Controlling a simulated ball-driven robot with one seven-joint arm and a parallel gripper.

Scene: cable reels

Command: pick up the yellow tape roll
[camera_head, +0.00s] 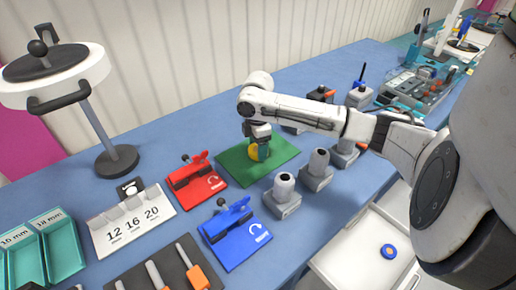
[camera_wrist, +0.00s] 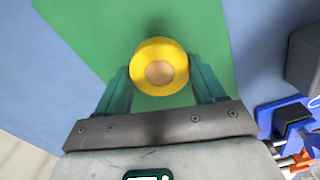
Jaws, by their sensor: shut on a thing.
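The yellow tape roll (camera_wrist: 159,53) is a yellow ring with a tan core, between the two teal fingers of my gripper (camera_wrist: 160,80) in the wrist view. My gripper is shut on it. In the head view the yellow roll (camera_head: 254,154) shows partly at the fingertips of my gripper (camera_head: 258,152), over the green mat (camera_head: 285,149); the rest of it is hidden by the fingers. I cannot tell whether it touches the mat.
A red clamp fixture (camera_head: 196,183) is left of the mat and a blue one (camera_head: 236,236) in front. Grey posts (camera_head: 283,195) stand close to the mat's front right. An open white drawer (camera_head: 355,262) holds a blue-and-orange roll (camera_head: 389,251). A lamp (camera_head: 116,160) stands left.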

